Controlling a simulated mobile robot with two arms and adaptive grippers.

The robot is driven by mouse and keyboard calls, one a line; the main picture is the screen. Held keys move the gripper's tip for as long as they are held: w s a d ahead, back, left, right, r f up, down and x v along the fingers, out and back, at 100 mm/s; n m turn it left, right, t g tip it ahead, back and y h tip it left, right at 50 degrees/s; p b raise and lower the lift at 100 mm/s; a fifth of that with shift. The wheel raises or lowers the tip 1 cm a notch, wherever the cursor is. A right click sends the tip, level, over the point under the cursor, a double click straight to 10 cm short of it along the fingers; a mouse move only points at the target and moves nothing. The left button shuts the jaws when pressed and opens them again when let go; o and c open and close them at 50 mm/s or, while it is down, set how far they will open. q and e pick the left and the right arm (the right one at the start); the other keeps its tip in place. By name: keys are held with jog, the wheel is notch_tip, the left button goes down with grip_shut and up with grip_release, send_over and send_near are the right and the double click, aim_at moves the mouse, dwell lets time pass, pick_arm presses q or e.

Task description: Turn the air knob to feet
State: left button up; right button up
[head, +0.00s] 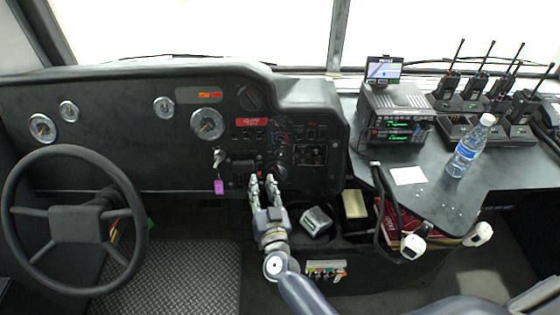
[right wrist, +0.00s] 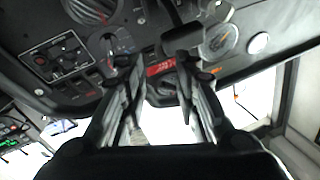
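Two round dark knobs sit one above the other on the dashboard's centre panel. The upper knob (head: 281,138) has small red and blue marks around it; the lower knob (head: 277,170) is just above and right of my right gripper's fingertips. Their labels are too small to read, so I cannot tell which is the air knob. In the right wrist view the panel appears upside down, with a lower knob (right wrist: 90,8) at the top edge and a pointer knob (right wrist: 110,45) below it. My right gripper (head: 263,180) is open, its fingers apart and empty. My left gripper is not in view.
A key with a purple tag (head: 219,186) hangs left of the gripper. The steering wheel (head: 75,222) is at the left. A radio (head: 395,112), a water bottle (head: 469,146) and several handheld radios stand on the right counter. Boxes lie below the panel.

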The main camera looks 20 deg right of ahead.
aim_at(280, 157)
jog(key=w+d+f+m+h+b, duration=0.1)
jog(key=w+d, duration=0.1)
jog(key=w, duration=0.1)
jog(key=w+d+f+m+g+h+b, duration=0.1)
jog(key=w+d+h+b, duration=0.1)
jog(key=w+d, duration=0.1)
jog(key=w+d+m+h+b, duration=0.1)
jog(key=w+d+h+b, duration=0.1)
jog(key=w+d, duration=0.1)
jog(key=shift+w+f, duration=0.15)
jog(key=shift+f, duration=0.25)
jog(key=shift+w+d+r+b, duration=0.15)
jog(key=shift+w+b, duration=0.15)
jog(key=shift+w, duration=0.2)
grip_shut()
